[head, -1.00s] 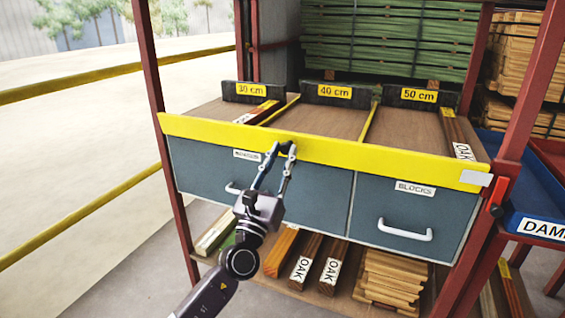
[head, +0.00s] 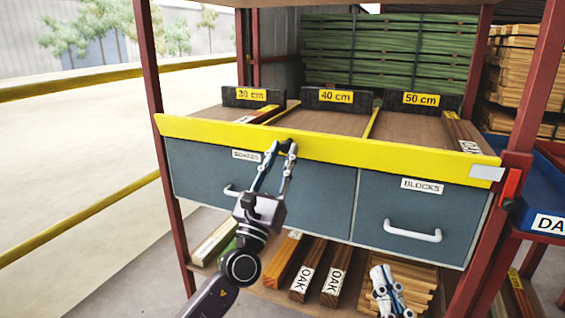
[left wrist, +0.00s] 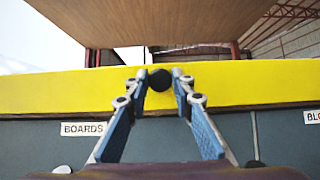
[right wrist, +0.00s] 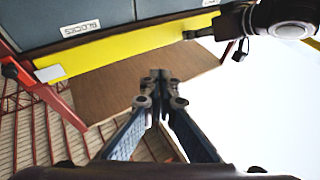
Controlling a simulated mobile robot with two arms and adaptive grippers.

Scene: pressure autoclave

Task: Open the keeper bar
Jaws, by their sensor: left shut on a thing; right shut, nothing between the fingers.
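The keeper bar (head: 350,151) is a long yellow bar across the front edge of the shelf, above two grey-blue drawers. It also shows in the left wrist view (left wrist: 60,92) and the right wrist view (right wrist: 120,50). A round black knob (left wrist: 160,80) stands on the bar's face. My left gripper (head: 285,147) is shut on this knob, one finger at each side in the left wrist view. My right gripper (head: 378,272) is shut and empty, low in front of the bottom shelf and apart from the bar. Its closed fingers fill the middle of the right wrist view (right wrist: 160,78).
The BOARDS drawer and BLOCKS drawer (head: 412,205) have white handles. A red bracket (head: 510,187) sits at the bar's right end, near the right red post. A blue tray (head: 540,185) stands at the right. Free ground lies to the left.

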